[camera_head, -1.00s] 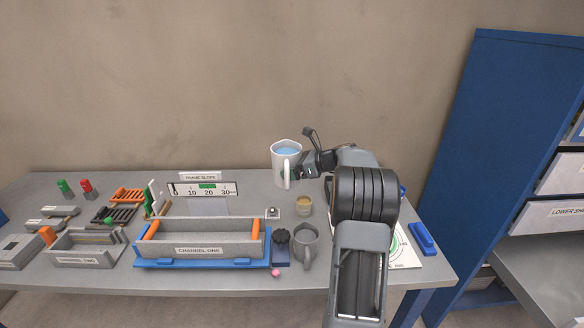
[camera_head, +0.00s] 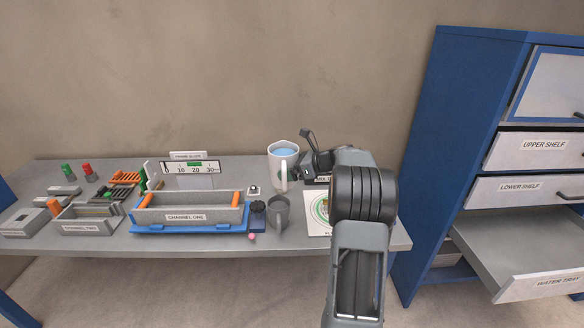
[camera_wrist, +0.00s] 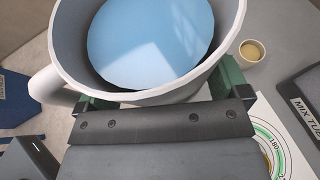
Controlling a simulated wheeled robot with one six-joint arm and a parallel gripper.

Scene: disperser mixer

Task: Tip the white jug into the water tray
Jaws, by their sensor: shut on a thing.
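The white jug (camera_head: 291,172) is upright, with its handle toward the head camera and blue water inside. My gripper (camera_wrist: 158,92) is shut on the jug's side, with a green finger at each side in the wrist view, where the jug (camera_wrist: 150,96) fills the upper part. In the head view my gripper (camera_head: 305,165) is at the jug's right, its fingers mostly hidden. The jug appears held above the bench. The water tray (camera_head: 545,284) is a pulled-out, labelled grey drawer low at the right, well apart from the jug.
The bench (camera_head: 275,245) holds a channel one trough (camera_head: 190,216), a grey mug (camera_head: 279,214) and several small parts. A small beige cup (camera_wrist: 251,51) stands near the jug.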

